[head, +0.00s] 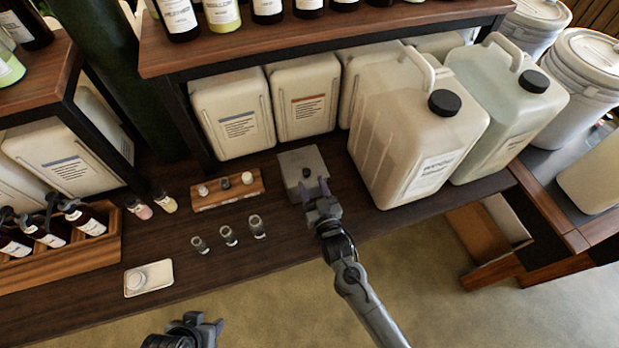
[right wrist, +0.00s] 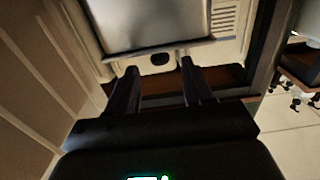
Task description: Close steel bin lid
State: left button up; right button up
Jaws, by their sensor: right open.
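The steel bin (head: 303,160) is a small grey square box on the dark wooden counter, left of the large jugs. A dark round spot, perhaps a knob, shows on its face. My right gripper (head: 315,190) is open at the bin's near side, its fingers overlapping the bin's edge in the head view. Whether they touch it, I cannot tell. In the right wrist view a grey panel (right wrist: 155,22) with a pale border and a dark oval lies beyond the open fingers (right wrist: 160,82). My left gripper (head: 205,328) is low at the bottom edge, away from the bin.
Two large jugs (head: 412,125) stand close right of the bin. A wooden tray (head: 228,193) with small bottles and several small glasses (head: 229,236) sit to its left. A shelf (head: 320,42) with bottles overhangs the back. The counter's front edge is mostly clear.

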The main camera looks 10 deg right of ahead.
jog(key=s+d, duration=0.1)
jog(key=s, duration=0.6)
jog(key=shift+d, duration=0.2)
jog(key=s+d+g+h, duration=0.1)
jog(key=s+d+g, duration=0.35)
jog(key=s, duration=0.35)
jog(key=s+d+r+g+h, duration=0.1)
jog(key=s+d+g, duration=0.35)
jog(key=s, duration=0.45)
jog(key=s+d+g+h, duration=0.1)
jog(key=s+d+g, duration=0.35)
jog(key=s, duration=0.35)
notch_tip(320, 180, up, 22)
jog(key=p, duration=2.2)
jog(key=shift+f, duration=0.15)
